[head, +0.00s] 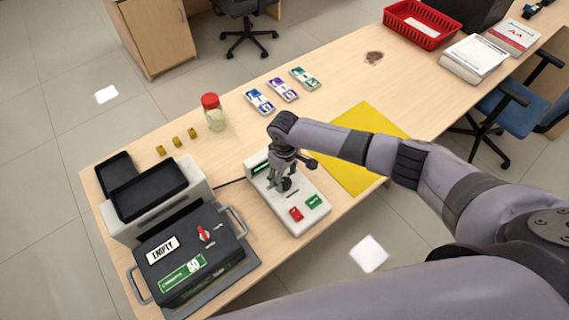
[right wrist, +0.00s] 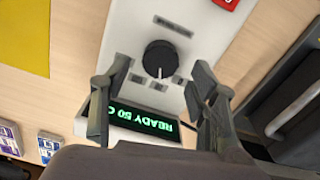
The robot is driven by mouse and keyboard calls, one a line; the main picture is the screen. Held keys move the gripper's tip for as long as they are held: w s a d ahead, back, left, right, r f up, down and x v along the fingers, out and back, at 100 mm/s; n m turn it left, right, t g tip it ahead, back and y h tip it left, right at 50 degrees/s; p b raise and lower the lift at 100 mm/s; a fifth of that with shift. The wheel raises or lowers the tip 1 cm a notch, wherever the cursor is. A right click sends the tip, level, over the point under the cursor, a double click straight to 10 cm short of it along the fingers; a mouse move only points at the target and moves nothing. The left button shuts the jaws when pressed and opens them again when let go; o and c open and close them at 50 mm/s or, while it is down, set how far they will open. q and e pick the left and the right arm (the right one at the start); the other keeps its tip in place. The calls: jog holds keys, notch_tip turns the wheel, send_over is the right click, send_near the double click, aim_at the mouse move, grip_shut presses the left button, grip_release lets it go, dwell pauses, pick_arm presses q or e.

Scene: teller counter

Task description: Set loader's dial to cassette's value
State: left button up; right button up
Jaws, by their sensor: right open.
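The loader (head: 307,203) is a white box on the counter with a green-lit display, a red button and a green button. Its round black dial (right wrist: 160,58) shows in the right wrist view, its white pointer line aimed at the display (right wrist: 145,122), which reads "READY 50" plus a cut-off letter. The dark cassette (head: 222,255) stands at the lower left, with side handles, a red knob, a white "EMPTY" label and a green label reading 50. My right gripper (head: 283,187) is open above the dial, with its fingers (right wrist: 160,72) apart on either side. My left gripper is out of view.
A grey machine with a black tray (head: 150,190) stands behind the cassette. A red-lidded jar (head: 214,115), several small yellow blocks (head: 177,141) and banknote bundles (head: 282,90) lie farther back. A yellow mat (head: 350,165) lies right of the loader.

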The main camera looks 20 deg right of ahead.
aim_at(284, 181)
notch_tip(284, 181, up, 9)
jog(key=shift+r, duration=0.2)
dwell(0.5)
